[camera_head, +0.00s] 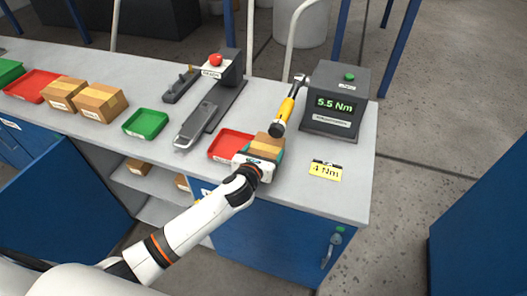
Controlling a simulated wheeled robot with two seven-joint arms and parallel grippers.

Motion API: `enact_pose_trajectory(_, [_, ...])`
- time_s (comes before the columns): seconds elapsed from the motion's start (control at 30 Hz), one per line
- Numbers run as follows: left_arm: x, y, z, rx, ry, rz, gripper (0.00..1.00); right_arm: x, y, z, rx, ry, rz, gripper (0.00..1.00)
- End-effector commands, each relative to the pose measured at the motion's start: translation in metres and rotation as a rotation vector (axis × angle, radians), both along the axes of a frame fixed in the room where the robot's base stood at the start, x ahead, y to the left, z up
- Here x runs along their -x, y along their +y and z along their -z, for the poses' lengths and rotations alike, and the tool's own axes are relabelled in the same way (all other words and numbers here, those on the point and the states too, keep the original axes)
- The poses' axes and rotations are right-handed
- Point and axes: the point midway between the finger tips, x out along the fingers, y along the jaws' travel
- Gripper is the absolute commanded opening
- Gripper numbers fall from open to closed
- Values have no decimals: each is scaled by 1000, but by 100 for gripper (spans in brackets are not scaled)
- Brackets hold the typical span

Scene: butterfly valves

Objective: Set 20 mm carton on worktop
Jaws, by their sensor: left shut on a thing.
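My left arm comes in from the lower left. My left gripper (262,160) is shut on a small brown carton (268,142) at the front right part of the grey worktop (285,188). The carton is close to the worktop, just right of a red tray; I cannot tell whether it touches the surface. Its label is hidden by the gripper. Two more brown cartons, one left (63,92) and one right (100,101), stand on the worktop at the left; their labels are too small to read. My right gripper is not in view.
A red tray (228,139) lies beside the held carton. A yellow-handled tool (285,109) and a grey box reading 5.5 Nm (336,92) stand behind it. A yellow "4 Nm" card (325,172) lies to the right. A green tray (145,124) is further left.

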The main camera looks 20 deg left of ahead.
Motion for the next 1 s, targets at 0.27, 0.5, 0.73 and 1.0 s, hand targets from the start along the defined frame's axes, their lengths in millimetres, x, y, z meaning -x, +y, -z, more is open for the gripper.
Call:
enact_pose_trajectory(0.27, [0,0,2,-1,0,0,98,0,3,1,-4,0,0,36])
enact_pose_trajectory(0.5, [0,0,2,-1,0,0,100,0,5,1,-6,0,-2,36])
enact_pose_trajectory(0.73, [20,1,-5,-3,1,2,100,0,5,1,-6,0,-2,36])
enact_pose_trajectory(1.0, [73,3,-21,-2,1,2,100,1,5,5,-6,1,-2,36])
